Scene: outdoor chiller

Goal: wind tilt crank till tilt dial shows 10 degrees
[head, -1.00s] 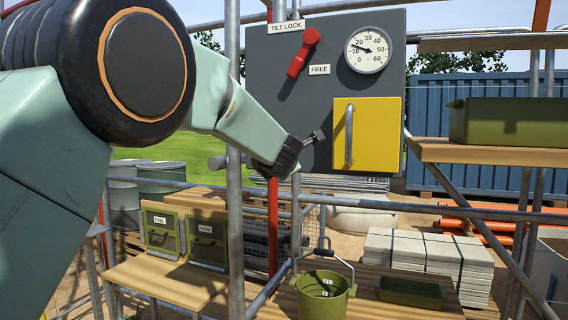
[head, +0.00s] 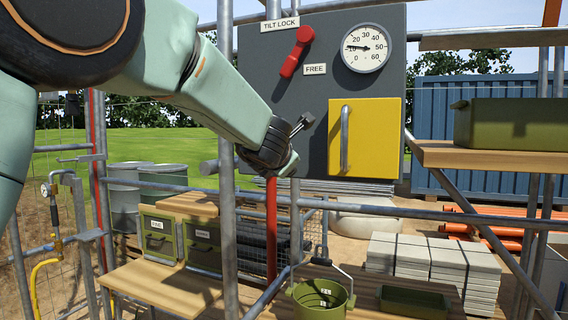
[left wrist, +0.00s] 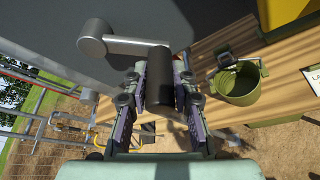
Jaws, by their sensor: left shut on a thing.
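The tilt dial (head: 366,49) is a round white gauge at the panel's upper right. Its needle points left and slightly up, between the 10 and 20 marks, closer to 10. In the left wrist view, the tilt crank has a grey arm (left wrist: 125,44) running from a round hub at left to a dark cylindrical handle (left wrist: 160,82). My left gripper (left wrist: 162,105) is shut on this handle, one finger on each side. In the head view, my left gripper (head: 280,148) is in front of the panel's lower left, and its fingers largely hide the handle. My right gripper is out of view.
The red tilt lock lever (head: 295,52) slants down-left beside the FREE label. A yellow door (head: 375,135) with a grey handle is on the grey panel (head: 322,100). Scaffold tubes (head: 226,210) cross close to my left arm. A green bucket (head: 320,300) stands below.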

